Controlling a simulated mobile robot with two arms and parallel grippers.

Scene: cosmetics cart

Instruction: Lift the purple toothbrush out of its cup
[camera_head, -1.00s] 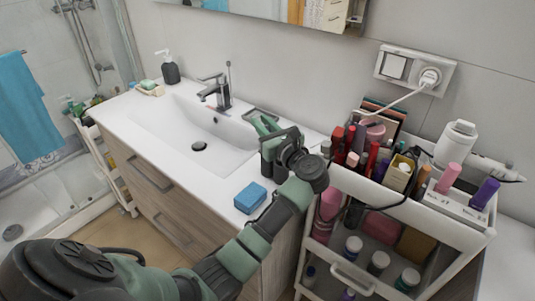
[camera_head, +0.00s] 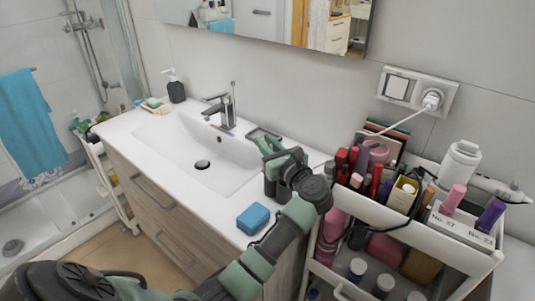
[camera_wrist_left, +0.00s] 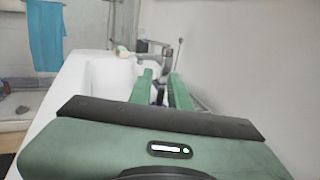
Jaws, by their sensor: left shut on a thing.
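My left gripper (camera_head: 268,146) is over the white counter, right of the sink basin. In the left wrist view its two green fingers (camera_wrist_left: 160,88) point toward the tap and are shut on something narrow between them. The held thing is small, dark and mostly hidden, so I cannot make out its colour or shape. No purple toothbrush or cup can be clearly told in either view; the fingers and wrist cover the spot around them. My right gripper is not in view.
The white sink (camera_head: 195,150) and tap (camera_head: 222,108) lie left of the gripper. A blue sponge (camera_head: 253,218) lies near the counter's front edge. A dark tray (camera_head: 262,132) is behind the gripper. A crowded cosmetics cart (camera_head: 405,232) stands close on the right.

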